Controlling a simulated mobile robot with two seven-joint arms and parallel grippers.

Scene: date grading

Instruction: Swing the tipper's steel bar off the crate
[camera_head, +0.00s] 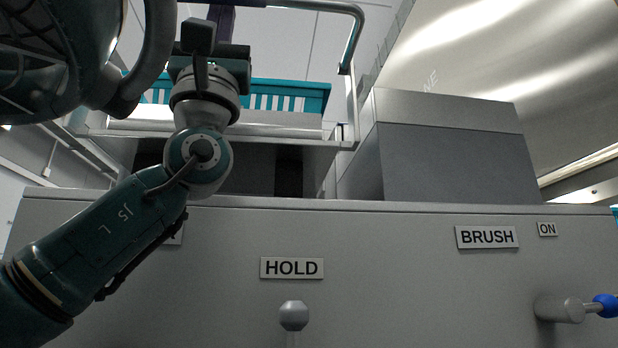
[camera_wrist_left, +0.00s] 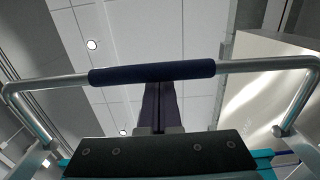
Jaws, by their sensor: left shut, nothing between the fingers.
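The tipper's steel bar (camera_head: 352,40) crosses the top of the head view and bends down at the right, above a teal slatted crate (camera_head: 315,92). In the left wrist view the bar (camera_wrist_left: 262,66) spans the picture, with a dark sleeve (camera_wrist_left: 120,75) at its middle. My left gripper (camera_head: 222,14) points upward at the bar, its tips cut off in the head view. In the left wrist view its fingers (camera_wrist_left: 161,88) are shut, empty, and reach the sleeve's lower edge. I cannot tell whether they touch it. My right gripper is not in view.
A grey panel (camera_head: 400,270) fills the front, with a HOLD label (camera_head: 292,268) over a grey-knobbed lever (camera_head: 293,316). A BRUSH label (camera_head: 487,237) and a blue knob (camera_head: 605,305) are at the right. A grey housing (camera_head: 450,150) stands right of the crate.

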